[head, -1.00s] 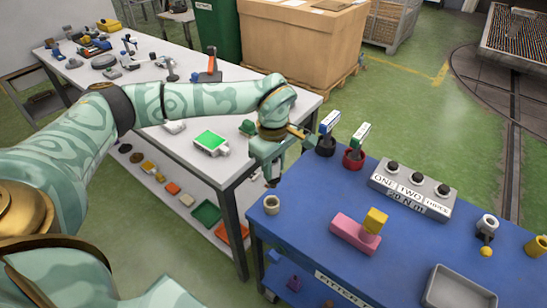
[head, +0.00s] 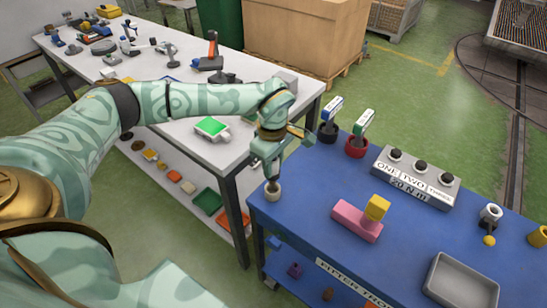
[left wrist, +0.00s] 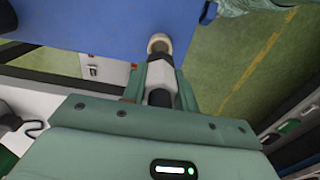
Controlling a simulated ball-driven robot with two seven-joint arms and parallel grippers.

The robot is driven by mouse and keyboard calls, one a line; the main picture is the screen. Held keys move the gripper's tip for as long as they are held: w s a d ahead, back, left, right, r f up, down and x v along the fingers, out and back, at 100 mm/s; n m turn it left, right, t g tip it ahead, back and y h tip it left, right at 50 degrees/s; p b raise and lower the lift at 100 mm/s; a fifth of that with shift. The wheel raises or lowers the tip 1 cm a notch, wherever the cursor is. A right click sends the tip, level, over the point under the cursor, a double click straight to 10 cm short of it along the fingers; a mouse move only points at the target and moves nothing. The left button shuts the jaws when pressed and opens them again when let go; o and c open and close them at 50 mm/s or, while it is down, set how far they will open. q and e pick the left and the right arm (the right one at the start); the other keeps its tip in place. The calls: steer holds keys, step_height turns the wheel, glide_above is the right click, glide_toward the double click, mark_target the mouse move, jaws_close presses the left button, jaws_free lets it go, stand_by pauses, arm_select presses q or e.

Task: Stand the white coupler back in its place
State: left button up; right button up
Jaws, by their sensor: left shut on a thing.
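My left gripper (head: 267,163) points down at the near left corner of the blue table and is shut on a slim tool, which I take for the white coupler (left wrist: 160,73). In the left wrist view the tool shows grey and black between the fingers (left wrist: 160,86). In the head view only a short dark lower part shows. Its lower end is at the mouth of the cream ring-shaped holder (head: 273,195), also seen in the left wrist view (left wrist: 159,41). I cannot tell how deep it sits. My right gripper is not in view.
Two labelled tools stand in a black holder (head: 327,137) and a red holder (head: 355,151). A grey box with knobs (head: 415,178), a pink block (head: 352,222) with a yellow block (head: 377,207), and a grey tray (head: 461,284) occupy the blue table (head: 300,215). A white bench (head: 187,75) stands behind.

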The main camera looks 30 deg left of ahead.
arm_select(q)
steer(key=shift+f, duration=0.6)
steer(key=shift+r, duration=0.1)
stand_by(0.5)
stand_by(0.5)
steer(key=shift+p, duration=0.45)
